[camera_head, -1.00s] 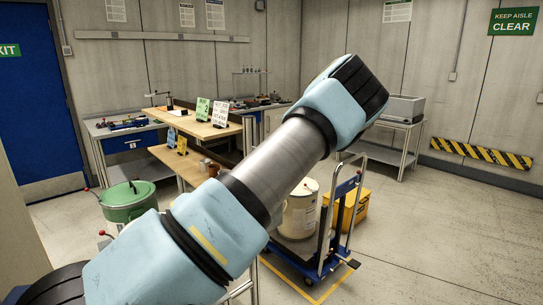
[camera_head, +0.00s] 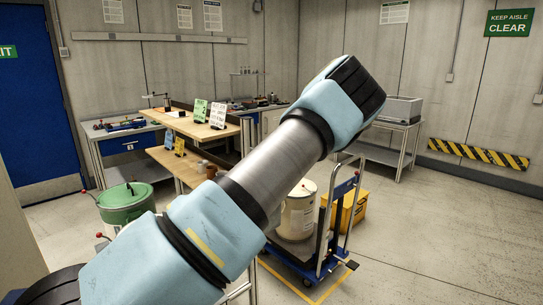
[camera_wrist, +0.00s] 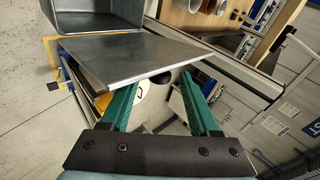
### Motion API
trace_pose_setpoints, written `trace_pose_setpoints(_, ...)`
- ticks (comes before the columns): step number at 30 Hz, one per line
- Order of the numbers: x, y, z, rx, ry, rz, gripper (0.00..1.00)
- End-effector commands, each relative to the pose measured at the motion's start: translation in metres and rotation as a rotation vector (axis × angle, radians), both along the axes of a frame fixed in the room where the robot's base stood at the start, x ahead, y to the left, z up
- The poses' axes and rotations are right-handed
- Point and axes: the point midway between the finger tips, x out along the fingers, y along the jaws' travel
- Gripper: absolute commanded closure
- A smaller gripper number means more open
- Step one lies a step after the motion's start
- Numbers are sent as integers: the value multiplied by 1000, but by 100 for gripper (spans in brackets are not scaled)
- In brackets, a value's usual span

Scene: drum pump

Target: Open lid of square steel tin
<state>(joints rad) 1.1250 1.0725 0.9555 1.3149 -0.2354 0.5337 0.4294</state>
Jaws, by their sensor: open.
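The square steel tin (camera_wrist: 98,21) is at the top left of the wrist view, with its dark inside showing. A flat grey steel plate (camera_wrist: 130,57), which looks like its lid, stands out from the tin's edge towards my gripper. My gripper (camera_wrist: 158,82) has two green fingers spread apart with nothing between them. The left fingertip is at the plate's near edge; I cannot tell whether it touches. The right finger lies to the right, near the plate's corner. In the head view I cannot make out the tin or my gripper; my arm fills the middle.
A blue trolley (camera_head: 315,268) carries a cream drum (camera_head: 298,216), with a yellow box (camera_head: 354,207) behind it. A green drum (camera_head: 126,203) stands at the left. Wooden benches (camera_head: 190,127) are beyond my arm. The floor at the right (camera_head: 440,240) is open.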

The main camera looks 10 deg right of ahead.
Motion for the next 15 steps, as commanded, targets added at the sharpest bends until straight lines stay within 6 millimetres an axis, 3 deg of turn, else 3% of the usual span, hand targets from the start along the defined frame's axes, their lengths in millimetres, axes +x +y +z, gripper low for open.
trace_pose_setpoints(15, -60, -22, 59, -3, -2, -3, 38)
